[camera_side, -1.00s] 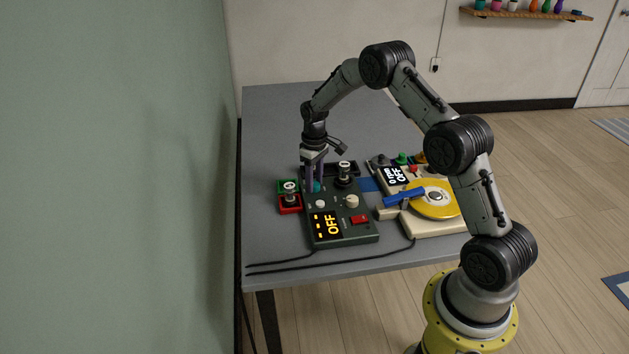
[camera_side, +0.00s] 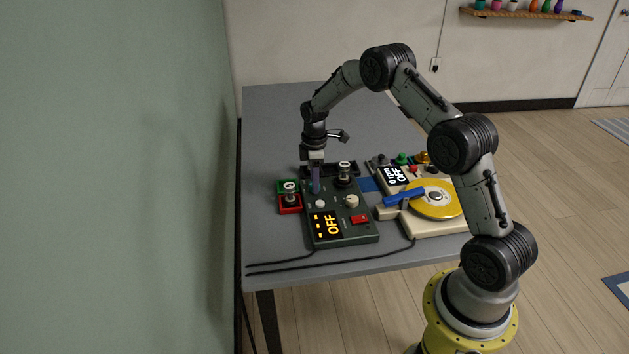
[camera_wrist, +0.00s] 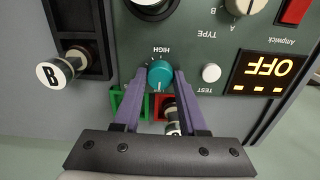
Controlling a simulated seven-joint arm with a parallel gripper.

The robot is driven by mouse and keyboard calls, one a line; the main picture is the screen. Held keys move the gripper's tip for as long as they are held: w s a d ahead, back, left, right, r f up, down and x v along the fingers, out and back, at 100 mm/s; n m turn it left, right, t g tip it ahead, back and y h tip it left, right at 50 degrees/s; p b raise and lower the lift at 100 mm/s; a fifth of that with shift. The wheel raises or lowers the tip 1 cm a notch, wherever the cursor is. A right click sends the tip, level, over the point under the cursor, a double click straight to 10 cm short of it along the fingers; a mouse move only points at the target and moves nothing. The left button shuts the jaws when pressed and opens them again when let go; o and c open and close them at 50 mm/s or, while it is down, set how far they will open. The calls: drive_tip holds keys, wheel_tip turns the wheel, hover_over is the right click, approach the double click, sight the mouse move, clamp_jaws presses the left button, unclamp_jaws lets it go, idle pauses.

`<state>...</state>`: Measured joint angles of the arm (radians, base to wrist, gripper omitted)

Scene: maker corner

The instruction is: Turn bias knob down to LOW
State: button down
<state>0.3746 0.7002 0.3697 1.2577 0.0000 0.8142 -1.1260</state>
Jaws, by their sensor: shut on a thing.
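The teal bias knob (camera_wrist: 160,74) sits on a dark green tester panel (camera_wrist: 215,48), with the word HIGH beside it in the wrist view. A pale mark shows on the knob's lower side there. In the side view my gripper (camera_side: 315,192) points straight down at the panel's left part and hides the knob. The panel display (camera_side: 326,225) reads OFF.
The panel also bears a cream TYPE knob (camera_wrist: 245,5), a white button (camera_wrist: 211,72) and a red switch (camera_side: 360,219). Red (camera_side: 290,209) and green trays stand left. A black tray (camera_side: 329,168) lies behind; a cream machine with a yellow disc (camera_side: 435,199) stands right.

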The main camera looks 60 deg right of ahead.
drive_tip(key=shift+n, duration=0.3)
drive_tip(key=shift+c, duration=2.2)
unclamp_jaws()
wheel_tip(320, 180, up, 14)
